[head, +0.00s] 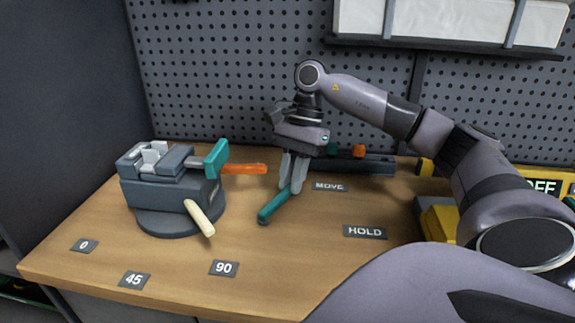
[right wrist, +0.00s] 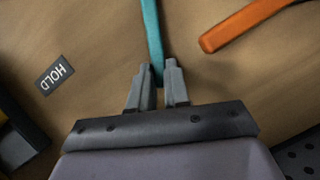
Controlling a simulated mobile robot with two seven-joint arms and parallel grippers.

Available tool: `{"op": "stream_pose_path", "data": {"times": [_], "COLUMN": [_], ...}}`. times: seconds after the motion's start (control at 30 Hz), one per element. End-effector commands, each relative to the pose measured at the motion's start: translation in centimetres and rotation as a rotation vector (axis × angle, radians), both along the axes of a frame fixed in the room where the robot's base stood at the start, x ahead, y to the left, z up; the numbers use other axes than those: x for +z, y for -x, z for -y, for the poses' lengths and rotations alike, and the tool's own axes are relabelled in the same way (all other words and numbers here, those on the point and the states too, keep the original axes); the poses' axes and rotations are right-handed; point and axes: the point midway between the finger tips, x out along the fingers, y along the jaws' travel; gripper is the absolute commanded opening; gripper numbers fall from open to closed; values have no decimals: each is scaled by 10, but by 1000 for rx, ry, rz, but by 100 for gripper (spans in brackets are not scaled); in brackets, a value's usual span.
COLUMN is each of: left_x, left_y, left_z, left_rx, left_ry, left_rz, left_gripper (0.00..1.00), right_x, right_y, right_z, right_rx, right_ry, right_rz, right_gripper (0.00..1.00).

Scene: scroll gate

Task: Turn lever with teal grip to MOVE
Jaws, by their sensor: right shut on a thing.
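My right gripper (head: 291,190) points down and is shut on the upper part of this grip. In the right wrist view the teal grip (right wrist: 152,40) runs up from between the two fingertips (right wrist: 158,75). The lever's pivot is hidden or cannot be made out. The MOVE label (head: 329,186) lies just right of my gripper. The HOLD label (head: 365,232) lies further right and nearer. My left gripper is not in view.
A grey vise (head: 160,190) with a teal block, a cream handle (head: 200,217) and an orange handle (head: 245,168) stands left of my gripper. Labels 0, 45 and 90 lie along the front. A dark bar (head: 375,168) lies behind, and a yellow-black object (head: 437,220) stands right.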

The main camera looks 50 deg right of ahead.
Motion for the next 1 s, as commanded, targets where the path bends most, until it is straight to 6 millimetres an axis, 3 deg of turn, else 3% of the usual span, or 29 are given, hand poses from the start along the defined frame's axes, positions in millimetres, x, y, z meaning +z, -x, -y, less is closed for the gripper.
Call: {"op": "stream_pose_path", "data": {"times": [0.2,0.23,0.3,0.67,1.0], "left_x": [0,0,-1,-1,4], "left_y": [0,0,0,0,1], "left_z": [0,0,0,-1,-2], "left_rx": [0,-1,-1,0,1], "left_ry": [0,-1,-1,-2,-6], "left_rz": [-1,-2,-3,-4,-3], "left_gripper": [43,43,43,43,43], "right_x": [2,2,2,5,54], "right_y": [-1,-1,-1,-1,-5], "right_z": [0,0,0,1,20], "right_rx": [6,6,6,2,3], "right_ry": [-1,-1,-1,-1,-2], "right_rz": [10,10,10,7,10], "right_gripper": [0,20,42,43,43]}}
